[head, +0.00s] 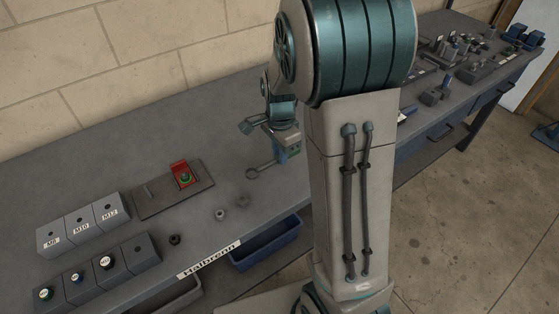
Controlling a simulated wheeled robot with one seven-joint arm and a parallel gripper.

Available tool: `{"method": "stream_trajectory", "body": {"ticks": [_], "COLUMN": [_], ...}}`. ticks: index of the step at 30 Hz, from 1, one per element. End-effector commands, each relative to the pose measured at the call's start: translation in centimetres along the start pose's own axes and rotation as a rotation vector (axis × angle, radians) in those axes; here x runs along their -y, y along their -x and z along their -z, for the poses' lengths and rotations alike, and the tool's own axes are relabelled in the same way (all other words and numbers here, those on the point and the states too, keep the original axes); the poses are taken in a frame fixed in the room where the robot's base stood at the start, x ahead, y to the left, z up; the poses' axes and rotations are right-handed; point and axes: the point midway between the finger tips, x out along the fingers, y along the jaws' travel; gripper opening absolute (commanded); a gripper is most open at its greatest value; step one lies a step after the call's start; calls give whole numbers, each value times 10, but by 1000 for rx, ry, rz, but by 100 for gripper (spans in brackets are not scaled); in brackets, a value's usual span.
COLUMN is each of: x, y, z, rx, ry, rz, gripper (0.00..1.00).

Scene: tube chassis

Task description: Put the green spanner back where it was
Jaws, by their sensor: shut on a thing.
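My gripper (281,155) hangs over the bench, left of my column, and is shut on a spanner (262,168). The spanner's ring end sticks out to the left and looks dark grey; no green shows on it. Its other end is hidden at the jaws. I cannot tell how high it is above the bench top. A dark board (152,205) with a small peg lies on the bench left of the gripper. A red holder (181,168) with a green ring stands on this board.
Light grey blocks (82,224) labelled M8, M10 and M12 stand at the left, with darker blocks (135,255) bearing coloured pieces in front. Loose nuts (242,201) lie near the front edge. A blue bin (268,246) is below. Dark fixtures (480,65) crowd the far right.

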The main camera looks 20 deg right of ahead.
Motion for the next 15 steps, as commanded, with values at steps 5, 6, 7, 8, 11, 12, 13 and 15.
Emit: {"method": "stream_trajectory", "body": {"ticks": [5,6,7,8,11,12,13,15], "x": [-1,-1,-1,0,0,0,0,0], "y": [-26,-31,-34,-36,-39,-39,-39,-39], "z": [0,0,0,0,0,-1,-1,-1], "rx": [1,1,1,1,1,0,0,0], "ry": [-2,-1,-1,-1,0,0,1,1], "rz": [-5,-5,-4,-3,-1,-1,0,-1], "gripper": [0,0,0,0,0,0,0,0]}}
